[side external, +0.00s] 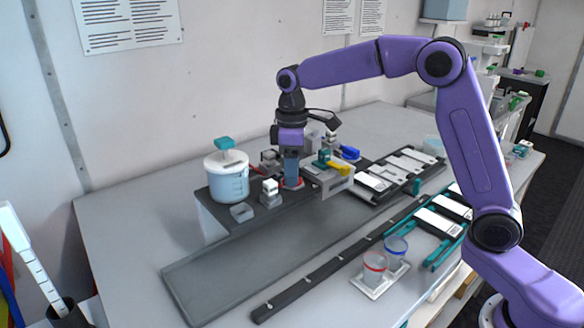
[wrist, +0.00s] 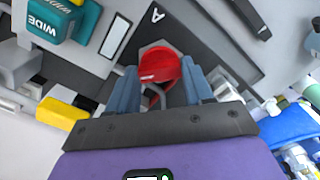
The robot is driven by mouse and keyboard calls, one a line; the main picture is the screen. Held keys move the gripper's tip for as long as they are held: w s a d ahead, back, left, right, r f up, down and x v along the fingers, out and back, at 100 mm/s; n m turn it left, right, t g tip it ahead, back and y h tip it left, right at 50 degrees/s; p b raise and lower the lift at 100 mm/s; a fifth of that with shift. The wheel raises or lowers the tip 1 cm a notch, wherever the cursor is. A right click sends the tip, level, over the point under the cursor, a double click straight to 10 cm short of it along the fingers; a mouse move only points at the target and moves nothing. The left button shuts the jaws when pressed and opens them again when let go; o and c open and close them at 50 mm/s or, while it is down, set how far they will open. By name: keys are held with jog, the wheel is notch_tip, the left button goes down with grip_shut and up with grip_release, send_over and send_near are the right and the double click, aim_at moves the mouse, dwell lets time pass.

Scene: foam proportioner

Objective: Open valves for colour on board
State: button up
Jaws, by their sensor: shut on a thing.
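My gripper (side external: 291,184) points straight down over the dark bench unit, with its blue-grey fingers shut on a red valve handle (side external: 300,184). In the wrist view the red handle (wrist: 158,64) sits between the fingertips (wrist: 160,80), near a letter A on the dark plate. A yellow valve handle (side external: 337,168) is to the right of the gripper, and it also shows in the wrist view (wrist: 62,113). A blue valve handle (side external: 349,152) lies farther back, also seen in the wrist view (wrist: 300,126). The fingers partly hide the red valve. I cannot tell how far each valve is turned.
A teal block marked WIDE (wrist: 55,20) stands near the valves. A white tub with a teal top (side external: 228,178) is left of my gripper. Red-rimmed (side external: 374,268) and blue-rimmed (side external: 396,252) cups stand in front. The long grey tray (side external: 225,280) is empty.

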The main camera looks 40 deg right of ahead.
jog(key=m, duration=0.4)
jog(key=shift+m, duration=0.3)
jog(key=m, duration=0.4)
jog(key=shift+m, duration=0.3)
jog(key=o, duration=1)
jog(key=shift+o, duration=0.2)
